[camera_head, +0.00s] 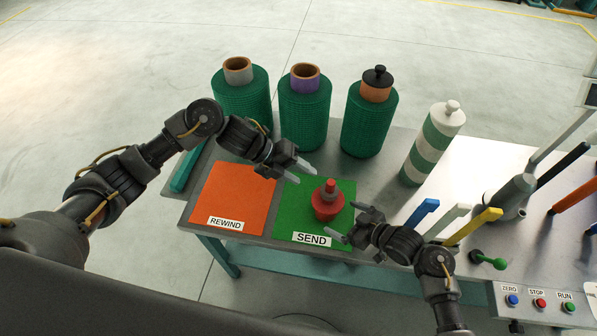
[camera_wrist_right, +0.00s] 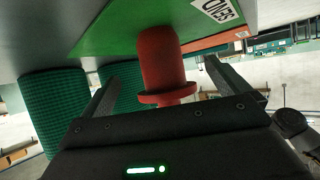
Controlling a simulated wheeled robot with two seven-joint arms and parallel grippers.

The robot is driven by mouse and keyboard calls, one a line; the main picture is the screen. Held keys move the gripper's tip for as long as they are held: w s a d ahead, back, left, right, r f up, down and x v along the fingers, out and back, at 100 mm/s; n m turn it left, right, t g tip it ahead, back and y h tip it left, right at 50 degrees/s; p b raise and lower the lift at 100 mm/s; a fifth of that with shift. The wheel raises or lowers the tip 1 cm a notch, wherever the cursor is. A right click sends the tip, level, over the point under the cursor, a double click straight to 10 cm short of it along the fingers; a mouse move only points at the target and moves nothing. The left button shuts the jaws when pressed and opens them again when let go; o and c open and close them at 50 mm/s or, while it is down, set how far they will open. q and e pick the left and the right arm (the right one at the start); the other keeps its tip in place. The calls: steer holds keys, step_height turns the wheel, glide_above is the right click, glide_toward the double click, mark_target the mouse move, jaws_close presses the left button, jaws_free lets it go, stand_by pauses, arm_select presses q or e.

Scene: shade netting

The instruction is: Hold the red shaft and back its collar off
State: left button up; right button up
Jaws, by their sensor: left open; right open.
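The red shaft (camera_head: 328,207) stands upright on the green SEND mat (camera_head: 290,225). It has a broad lower body and a narrower top. In the right wrist view the red shaft (camera_wrist_right: 160,58) appears inverted, with a wide red flange-like collar (camera_wrist_right: 168,98) near its narrow end. My left gripper (camera_head: 296,171) is open and empty, just up and left of the shaft. My right gripper (camera_head: 347,222) is open at the shaft's lower right. In its wrist view the shaft shows between the two spread fingers (camera_wrist_right: 110,97), and contact cannot be told.
An orange REWIND mat (camera_head: 235,195) lies left of the green mat. Green netting rolls (camera_head: 304,115) stand behind, with a green-and-white striped roll (camera_head: 433,145) at right. Blue, white and yellow levers (camera_head: 473,226) rise close to my right arm. Buttons (camera_head: 541,303) sit at the front right.

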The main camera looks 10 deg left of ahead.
steer(key=shift+x, duration=3.5)
steer(key=c, duration=1.6)
steer(key=shift+s+f, duration=0.1)
steer(key=shift+f, duration=0.05)
